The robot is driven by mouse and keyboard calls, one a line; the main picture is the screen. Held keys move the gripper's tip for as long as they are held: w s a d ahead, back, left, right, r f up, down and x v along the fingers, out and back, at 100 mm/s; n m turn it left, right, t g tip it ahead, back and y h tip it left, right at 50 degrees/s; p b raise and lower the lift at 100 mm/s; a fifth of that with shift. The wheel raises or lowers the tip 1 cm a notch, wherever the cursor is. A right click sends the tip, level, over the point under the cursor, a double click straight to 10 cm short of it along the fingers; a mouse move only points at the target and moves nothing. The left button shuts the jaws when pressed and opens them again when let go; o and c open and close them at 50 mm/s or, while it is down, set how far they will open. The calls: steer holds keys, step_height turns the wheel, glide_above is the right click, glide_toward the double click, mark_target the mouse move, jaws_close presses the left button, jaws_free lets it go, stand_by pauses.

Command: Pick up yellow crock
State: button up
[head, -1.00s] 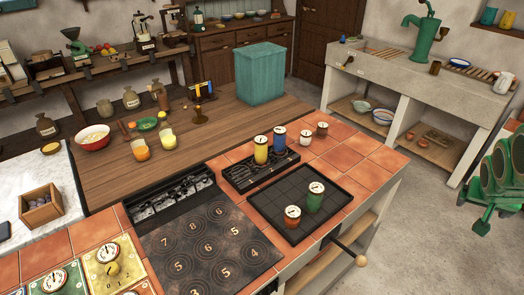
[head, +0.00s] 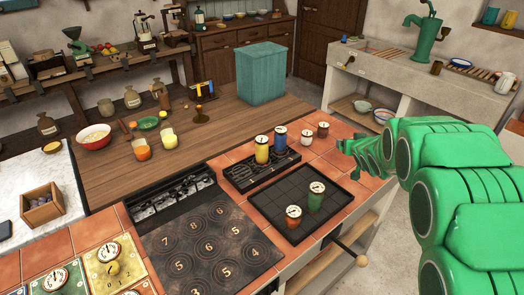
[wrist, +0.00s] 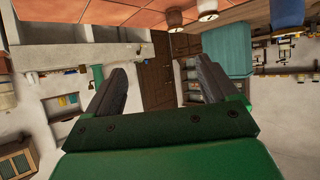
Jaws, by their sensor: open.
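The yellow crock (head: 261,153) stands upright with a white dial-like lid on a black rack (head: 238,183) on the tiled counter. A blue crock (head: 280,138) stands just right of it on the same rack. My gripper (head: 343,146) is to the right of the yellow crock, above the counter's right part, apart from it. In the wrist view my gripper (wrist: 155,80) shows its two fingers spread, with nothing between them. The blue crock (wrist: 287,12) is at that view's top right; the yellow crock is not seen there.
A white crock (head: 304,144) and a brown crock (head: 323,130) stand on the tiles between the rack and my gripper. A green crock (head: 316,196) and a rust-red crock (head: 293,216) stand on a black gridded tray (head: 270,212). A teal box (head: 261,72) stands behind on the wooden top.

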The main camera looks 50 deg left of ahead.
steer(key=s+a+f+n+g+y, duration=0.3)
steer(key=s+a, duration=0.4)
steer(key=a, duration=0.6)
steer(key=n+g+y, duration=0.2)
steer(key=n+g, duration=0.1)
glide_toward(265, 153)
steer(key=x, duration=0.5)
steer(key=shift+s+a, duration=0.1)
steer(key=shift+a, duration=0.05)
steer(key=shift+s+a, duration=0.1)
steer(key=shift+a, duration=0.05)
steer(key=shift+a+f, duration=0.45)
steer(key=shift+a, duration=0.35)
steer(key=shift+w+x, duration=0.2)
steer(key=shift+x, duration=1.25)
steer(key=shift+w+x, duration=0.25)
steer(key=shift+x, duration=1.15)
steer(key=shift+d+f, duration=0.2)
steer(key=shift+c, duration=0.2)
steer(key=c, duration=1.3)
steer(key=shift+r, duration=0.15)
